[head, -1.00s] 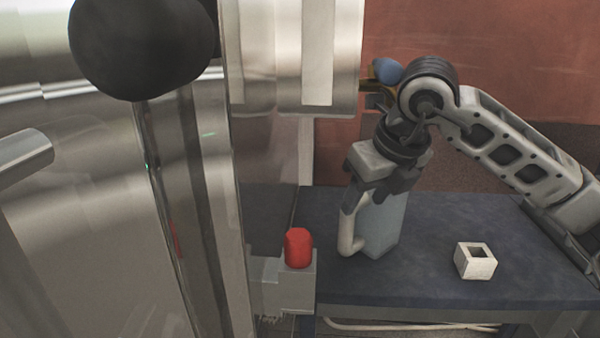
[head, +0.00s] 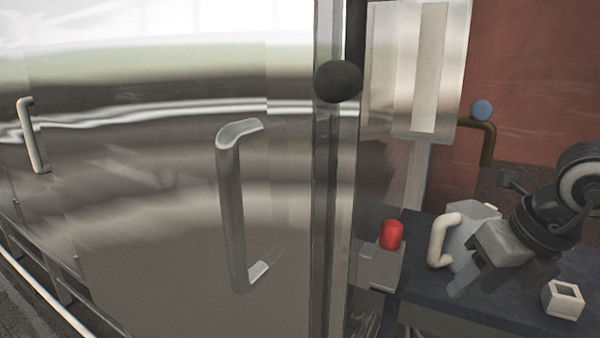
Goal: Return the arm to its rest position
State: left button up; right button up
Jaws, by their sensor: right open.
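My right gripper (head: 478,284) is at the right of the head view, in front of a grey-blue container (head: 462,238) with a pale handle (head: 440,240). The gripper is open, and its fingers point down and left. It covers part of the container, and whether they touch cannot be told. The container stands on the dark table (head: 425,287). My left gripper is not in view.
A large steel machine with a long door handle (head: 231,205) fills the left and middle. A black ball knob (head: 338,82) is on its edge. A red button (head: 391,235) sits on a grey box. A white square block (head: 564,299) lies at the right.

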jog(key=s+a+f+n+g+y, duration=0.1)
jog(key=s+a+y, duration=0.15)
jog(key=a, duration=0.25)
jog(key=s+a+f+g+y, duration=0.1)
jog(key=a+f+g+y, duration=0.15)
jog(key=a, duration=0.25)
jog(key=s+a+n+g+y, duration=0.1)
jog(key=a+y, duration=0.2)
jog(key=a, duration=0.2)
jog(key=s+a+r+m+t+y, duration=0.1)
jog(key=a+r+m+t+y, duration=0.35)
jog(key=m+y, duration=0.45)
jog(key=w+d+f+m+t+h, duration=0.25)
jog(key=f+m+t+h, duration=0.35)
jog(key=m, duration=0.4)
jog(key=w+d+f+m+t+h, duration=0.2)
jog(key=d+f+m+t+h, duration=0.2)
jog(key=f+m+t, duration=0.5)
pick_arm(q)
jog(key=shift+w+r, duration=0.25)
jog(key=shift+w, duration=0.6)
pick_arm(e)
jog(key=s+d+f+m+g+h, duration=0.2)
jog(key=s+f+m+g+h, duration=0.4)
jog(key=s+f, duration=0.5)
notch_tip(320, 180, down, 5)
jog(key=m+g, duration=0.2)
jog(key=m, duration=0.1)
jog(key=shift+d+m, duration=0.35)
jog(key=shift+m, duration=0.05)
